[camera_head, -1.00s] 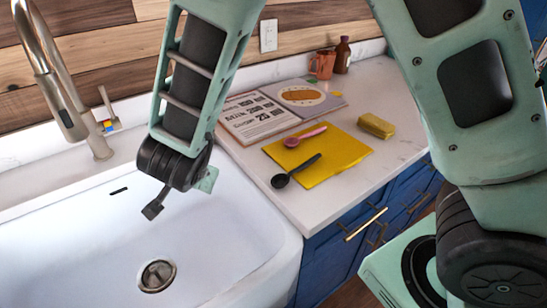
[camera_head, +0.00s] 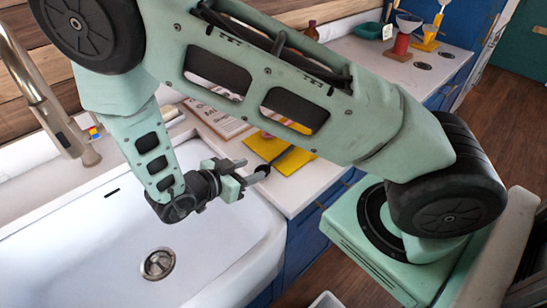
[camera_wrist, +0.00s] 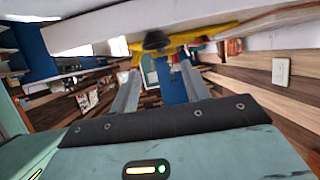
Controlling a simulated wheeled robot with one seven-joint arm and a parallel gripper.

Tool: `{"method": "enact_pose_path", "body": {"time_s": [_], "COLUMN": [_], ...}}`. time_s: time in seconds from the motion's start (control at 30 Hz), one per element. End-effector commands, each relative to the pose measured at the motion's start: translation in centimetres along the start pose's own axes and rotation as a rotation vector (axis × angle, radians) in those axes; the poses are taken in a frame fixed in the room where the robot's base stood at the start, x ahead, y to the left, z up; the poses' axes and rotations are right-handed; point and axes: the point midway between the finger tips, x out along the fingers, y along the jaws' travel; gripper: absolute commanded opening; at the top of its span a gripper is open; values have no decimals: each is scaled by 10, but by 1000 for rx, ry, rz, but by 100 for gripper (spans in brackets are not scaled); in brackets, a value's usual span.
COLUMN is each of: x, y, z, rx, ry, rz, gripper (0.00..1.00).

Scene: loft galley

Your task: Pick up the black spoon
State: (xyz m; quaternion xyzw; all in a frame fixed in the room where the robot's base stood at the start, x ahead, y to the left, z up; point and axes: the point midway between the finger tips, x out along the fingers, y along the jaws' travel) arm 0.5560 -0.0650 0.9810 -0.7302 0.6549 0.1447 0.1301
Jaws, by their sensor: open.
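The black spoon (camera_head: 284,158) lies on the yellow mat (camera_head: 300,163), with its bowl end toward my gripper and past the mat's near left edge. My arm hides part of the mat above it. My gripper (camera_head: 252,169) is open at the counter's sink-side edge, with its fingertips close to the spoon's bowl. In the wrist view, the dark spoon bowl (camera_wrist: 156,41) shows beyond and between the two spread fingers, with the yellow mat (camera_wrist: 188,38) behind it. Nothing is held. I cannot tell whether the fingers touch the spoon.
The white sink (camera_head: 110,235) lies below and left of my gripper, with a tall faucet (camera_head: 45,100) behind it. A printed booklet (camera_head: 215,118) lies behind the mat, partly hidden by my arm. Blue cabinets (camera_head: 305,245) are below the counter. A red cup-like object (camera_head: 402,45) stands farther right.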

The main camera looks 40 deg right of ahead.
Motion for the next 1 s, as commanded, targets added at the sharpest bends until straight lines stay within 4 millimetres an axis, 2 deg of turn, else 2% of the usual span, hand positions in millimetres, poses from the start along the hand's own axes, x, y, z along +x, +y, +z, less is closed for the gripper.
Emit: {"method": "enact_pose_path", "body": {"time_s": [0.1, 0.4, 0.7, 1.0], "x": [20, 44, 83, 90], "y": [1, 0, 1, 0], "z": [-3, -3, -4, -2], "rx": [-3, -2, -2, 0], "ry": [3, 1, 1, -2], "rz": [2, 0, 0, -1], "gripper": [47, 47, 47, 47]}}
